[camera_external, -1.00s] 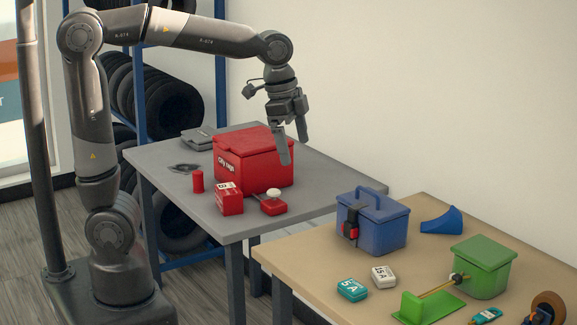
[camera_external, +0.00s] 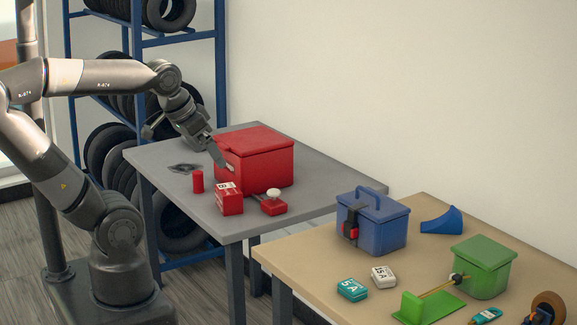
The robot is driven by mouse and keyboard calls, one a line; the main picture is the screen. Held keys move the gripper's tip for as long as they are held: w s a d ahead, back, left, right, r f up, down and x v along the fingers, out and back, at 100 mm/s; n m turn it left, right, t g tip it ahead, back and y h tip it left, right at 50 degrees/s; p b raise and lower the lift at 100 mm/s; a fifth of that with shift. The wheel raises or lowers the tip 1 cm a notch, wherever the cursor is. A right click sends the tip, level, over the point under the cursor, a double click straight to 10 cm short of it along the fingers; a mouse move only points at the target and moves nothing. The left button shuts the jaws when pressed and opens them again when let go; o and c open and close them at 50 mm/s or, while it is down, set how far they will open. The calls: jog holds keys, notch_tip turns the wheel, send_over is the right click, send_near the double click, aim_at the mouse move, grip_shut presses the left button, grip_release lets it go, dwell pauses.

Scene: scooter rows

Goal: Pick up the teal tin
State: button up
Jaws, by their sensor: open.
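The teal tin (camera_external: 352,290) is a small box with white lettering on its top. It lies on the tan table near its front left edge, just left of a similar white tin (camera_external: 383,277). My gripper (camera_external: 219,160) is far from it, up and to the left, over the grey table. The gripper points down beside the left side of the red box (camera_external: 262,165). It is open, with nothing seen between its fingers, though one finger is hard to make out. I cannot tell whether it touches the red box.
The tan table (camera_external: 315,267) also bears a blue lidded box (camera_external: 372,225), a blue wedge (camera_external: 442,221), a green bin (camera_external: 483,268) and a green tool (camera_external: 430,306). The grey table (camera_external: 222,225) holds small red items. A tyre rack (camera_external: 137,95) stands behind.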

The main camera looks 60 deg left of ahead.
jog(key=shift+c, duration=1.3)
